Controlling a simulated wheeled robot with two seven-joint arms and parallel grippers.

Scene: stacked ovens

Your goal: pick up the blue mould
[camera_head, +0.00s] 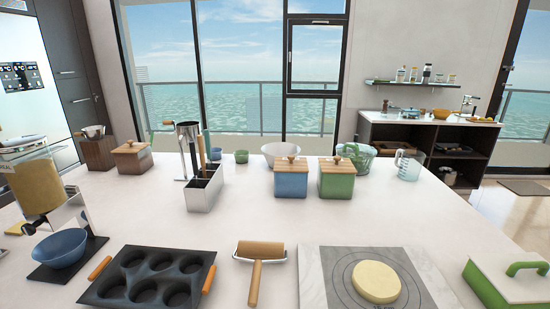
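A dark, slightly bluish muffin mould (150,277) with several round cups lies flat on the white counter at the front left. It has an orange handle at its left end and another at its right end. It is the only mould-shaped thing that I can make out, and its colour looks nearer to dark grey than to clear blue. Nothing covers it. Neither of my grippers is in view.
A rolling pin (258,251) lies close to the mould's right. A blue bowl (62,249) under a dispenser (37,187) stands at its left. A board with dough (376,282) and a green lidded dish (508,281) are farther right. The mid-counter is mostly clear.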

